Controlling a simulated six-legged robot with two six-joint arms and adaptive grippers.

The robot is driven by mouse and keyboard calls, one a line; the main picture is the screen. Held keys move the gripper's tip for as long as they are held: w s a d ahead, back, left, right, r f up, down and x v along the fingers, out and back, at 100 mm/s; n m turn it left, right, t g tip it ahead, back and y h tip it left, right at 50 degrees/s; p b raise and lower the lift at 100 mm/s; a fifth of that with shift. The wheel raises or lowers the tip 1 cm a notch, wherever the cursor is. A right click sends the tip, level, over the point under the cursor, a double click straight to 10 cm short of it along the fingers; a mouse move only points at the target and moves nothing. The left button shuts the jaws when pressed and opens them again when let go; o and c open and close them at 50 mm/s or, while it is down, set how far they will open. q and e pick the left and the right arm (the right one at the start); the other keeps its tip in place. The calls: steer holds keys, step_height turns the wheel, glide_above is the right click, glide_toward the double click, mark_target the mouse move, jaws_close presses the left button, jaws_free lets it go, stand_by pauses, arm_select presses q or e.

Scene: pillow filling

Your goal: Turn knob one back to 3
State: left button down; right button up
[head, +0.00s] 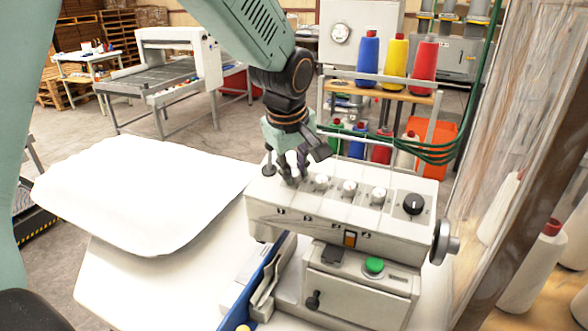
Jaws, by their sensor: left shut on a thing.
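The sewing machine head (340,215) stands on the white table with a row of knobs along its top. Three small silver knobs show: one just right of my gripper (321,181), a middle one (349,188) and one further right (378,195). A larger black knob (414,203) ends the row. My left gripper (289,172) comes down from above at the row's left end, its fingers shut around what appears to be the leftmost knob. The fingers hide that knob, so its setting cannot be read. My right gripper is not in view.
A white pillow (145,190) lies on the table to the left. A green button (374,265) and handwheel (444,243) are on the machine's front and right. Thread cones (396,62) stand on a rack behind. A wrapped panel stands close at right.

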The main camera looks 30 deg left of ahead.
arm_select(q)
steer(key=n, duration=1.1)
steer(key=shift+r+g, duration=0.15)
steer(key=shift+g, duration=0.15)
steer(key=shift+w, duration=0.15)
steer(key=c, duration=1.5)
jaws_free()
steer(key=shift+r, duration=0.1)
steer(key=shift+c, duration=0.2)
steer(key=o, duration=0.4)
steer(key=shift+d, duration=0.1)
steer(key=v, duration=1.2)
steer(key=shift+a, duration=0.2)
steer(key=shift+s, duration=0.25)
